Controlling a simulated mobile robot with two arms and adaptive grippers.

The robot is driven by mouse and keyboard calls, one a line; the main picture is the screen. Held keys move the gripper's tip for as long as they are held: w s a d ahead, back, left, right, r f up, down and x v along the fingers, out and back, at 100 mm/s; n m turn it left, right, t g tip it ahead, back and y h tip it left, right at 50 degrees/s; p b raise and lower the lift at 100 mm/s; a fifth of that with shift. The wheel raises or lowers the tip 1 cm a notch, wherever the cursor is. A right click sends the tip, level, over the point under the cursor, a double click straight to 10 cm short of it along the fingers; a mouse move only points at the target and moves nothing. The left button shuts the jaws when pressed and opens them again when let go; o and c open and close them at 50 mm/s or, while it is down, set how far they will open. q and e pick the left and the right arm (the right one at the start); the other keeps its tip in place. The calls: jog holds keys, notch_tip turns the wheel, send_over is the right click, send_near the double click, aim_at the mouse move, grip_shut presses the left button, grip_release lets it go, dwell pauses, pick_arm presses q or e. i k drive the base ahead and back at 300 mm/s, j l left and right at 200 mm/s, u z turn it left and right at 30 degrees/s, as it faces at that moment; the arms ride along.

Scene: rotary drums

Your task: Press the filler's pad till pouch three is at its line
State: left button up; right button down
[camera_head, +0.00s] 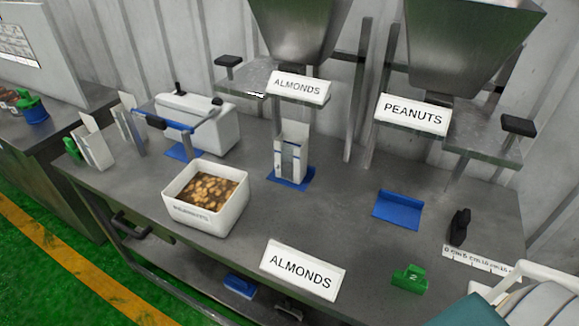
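A white pouch (291,157) with a clear window stands upright on a blue base under the left hopper (300,28), whose sign reads ALMONDS. I cannot make out a fill line or the fill level in its window. A black pad (228,61) sits on the left end of that filler's shelf. The right hopper (470,45), signed PEANUTS, has a black pad (518,125) at its right, and an empty blue base (398,209) lies below it. Two more white pouches (94,148) (130,124) stand at the left of the bench. Neither of my grippers shows.
A white bin (205,217) of brown nuts stands left of centre on the grey bench, before a white sealer-like machine (200,123). An ALMONDS card (303,270), a green clip (409,279), a ruler strip (476,262) and a black object (460,226) occupy the front and right.

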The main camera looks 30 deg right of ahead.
aim_at(229, 62)
jog(key=i+j+z, duration=0.15)
jog(key=j, duration=0.35)
jog(key=i+j+z, duration=0.2)
jog(key=j, duration=0.35)
jog(key=i+j+z, duration=0.15)
jog(key=j, duration=0.4)
jog(key=j+z, duration=0.2)
jog(key=j, duration=0.35)
jog(key=i, duration=0.05)
